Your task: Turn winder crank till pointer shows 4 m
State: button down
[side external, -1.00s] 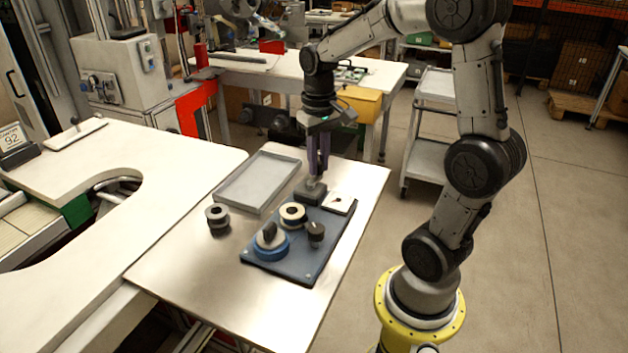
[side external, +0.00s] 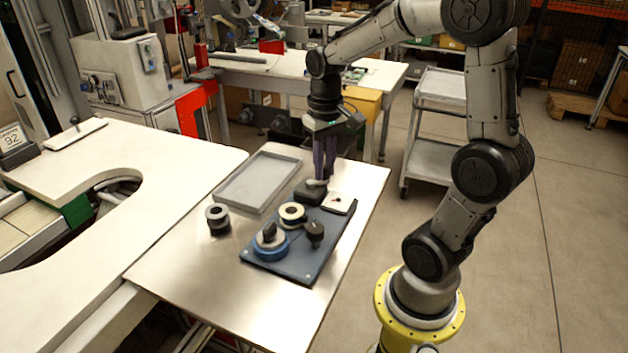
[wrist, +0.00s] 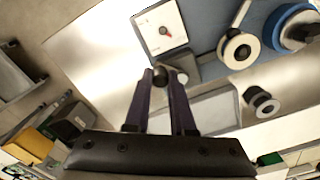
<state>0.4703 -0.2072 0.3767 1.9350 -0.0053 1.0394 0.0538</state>
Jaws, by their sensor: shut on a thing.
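The winder (side external: 306,193) is a dark block at the far end of the blue base plate (side external: 290,262). My gripper (side external: 323,180) points down over its right side, shut on the crank's knob. The light crank arm shows beside the fingertips. In the wrist view the dark knob sits between my gripper's fingertips (wrist: 163,75), with the grey winder block (wrist: 186,66) partly hidden behind. The white dial (side external: 338,204) lies right of the winder; in the wrist view the dial (wrist: 152,28) shows a short red pointer (wrist: 166,31). Its marks are too small to read.
A blue reel (side external: 271,246) with a dark knob, a pale-topped reel (side external: 292,212) and a dark knob (side external: 314,233) stand on the plate. A loose spool (side external: 217,219) and an empty grey tray (side external: 231,200) are to the left. The table front is clear.

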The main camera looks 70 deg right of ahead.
jog(key=shift+s+a, duration=0.15)
jog(key=shift+a, duration=0.3)
jog(key=shift+s+a, duration=0.1)
jog(key=shift+a, duration=0.55)
jog(key=shift+w+a+r, duration=0.1)
jog(key=shift+w+a, duration=0.15)
jog(key=shift+a, duration=0.35)
